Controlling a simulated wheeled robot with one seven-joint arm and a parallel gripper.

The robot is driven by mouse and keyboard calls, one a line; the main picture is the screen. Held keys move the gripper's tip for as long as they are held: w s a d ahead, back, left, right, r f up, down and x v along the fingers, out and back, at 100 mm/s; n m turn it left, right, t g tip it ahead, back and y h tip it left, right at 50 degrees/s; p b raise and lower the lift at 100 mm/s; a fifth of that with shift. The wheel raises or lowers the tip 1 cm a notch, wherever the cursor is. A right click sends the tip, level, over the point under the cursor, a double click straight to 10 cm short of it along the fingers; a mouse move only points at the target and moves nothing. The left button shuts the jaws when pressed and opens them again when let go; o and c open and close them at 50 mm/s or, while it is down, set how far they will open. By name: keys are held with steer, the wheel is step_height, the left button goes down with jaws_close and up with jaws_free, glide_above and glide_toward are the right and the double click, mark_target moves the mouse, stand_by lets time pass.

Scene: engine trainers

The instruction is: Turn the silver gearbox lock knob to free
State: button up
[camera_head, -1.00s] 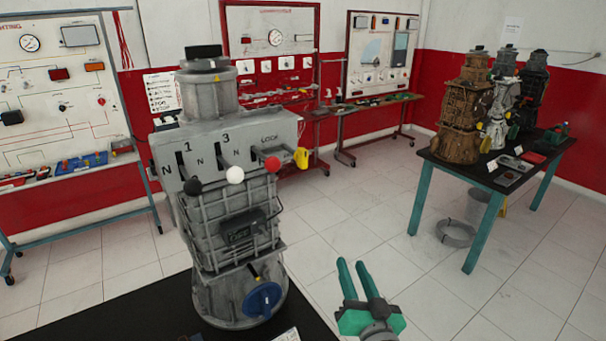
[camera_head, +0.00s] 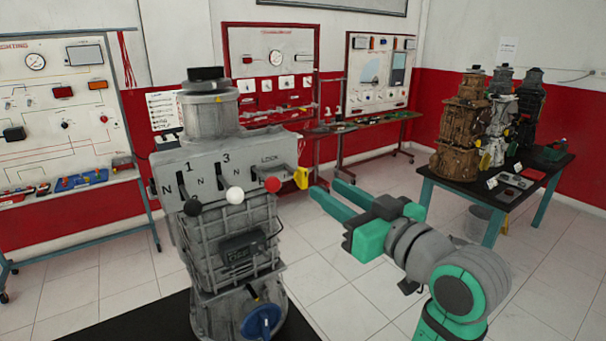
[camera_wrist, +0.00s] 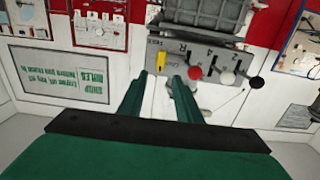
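The silver gearbox (camera_head: 235,235) stands upright on a black table. Its top panel carries slots and a LOCK label, with levers ending in black, white and red balls. A yellow lock knob (camera_head: 301,178) sticks out from the panel's right end, just right of the red ball (camera_head: 272,184). My gripper (camera_head: 323,187) is open and empty right of the yellow knob, with its fingers pointing left towards it. In the wrist view the scene is upside down. There the yellow knob (camera_wrist: 161,68) appears between the two fingertips and beyond them. I cannot tell the exact gap or the knob's setting.
The black ball (camera_head: 194,207) and white ball (camera_head: 235,195) stand out from the panel's front. A blue handwheel (camera_head: 262,321) sits low on the gearbox. A table with more gearboxes (camera_head: 467,130) stands back right. Training boards line the walls.

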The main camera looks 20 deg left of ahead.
mark_target(305, 176)
steer(key=x, duration=1)
steer(key=shift+w, duration=0.1)
steer(key=shift+a, duration=0.15)
jaws_close()
